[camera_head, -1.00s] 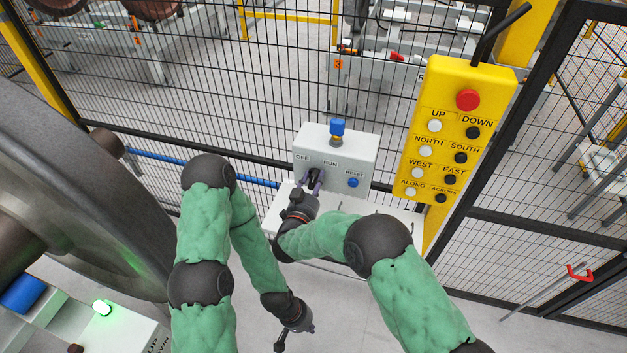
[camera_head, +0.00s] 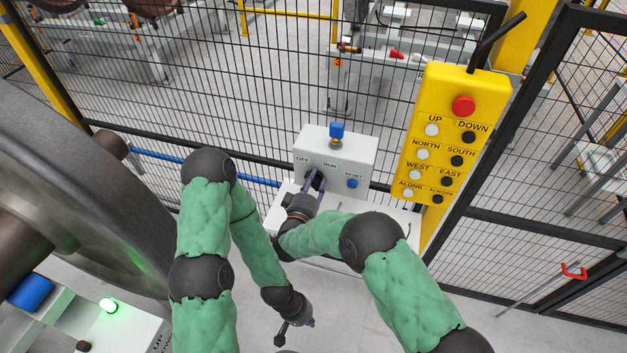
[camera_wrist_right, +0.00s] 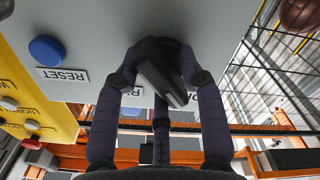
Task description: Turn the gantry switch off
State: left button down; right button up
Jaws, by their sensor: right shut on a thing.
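The gantry switch is a black rotary handle (camera_wrist_right: 165,72) on a light grey box (camera_head: 357,150) marked OFF, RUN and RESET. My right gripper (camera_head: 316,182) is closed around this handle, with fingers on both sides of it in the right wrist view (camera_wrist_right: 160,80). The handle is tilted in that view and partly covers a label beside it. In the head view the fingers mostly hide the handle, so its exact setting is hard to read. My left gripper (camera_head: 282,335) hangs low, apart from the box; its small jaws do not show clearly.
A blue RESET button (camera_head: 352,183) sits right of the switch, and a blue-topped fitting (camera_head: 337,131) stands on the box. A yellow pendant (camera_head: 455,130) with a red button hangs to the right. Black mesh fence (camera_head: 270,90) stands behind. A large grey wheel (camera_head: 70,190) is at left.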

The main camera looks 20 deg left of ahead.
aim_at(315, 180)
jog(key=shift+w+d+r+n, duration=0.15)
jog(key=shift+d+n, duration=0.05)
jog(key=shift+n, duration=0.3)
jog(key=o, duration=1)
jog(key=shift+c, duration=0.2)
notch_tip(315, 180, up, 10)
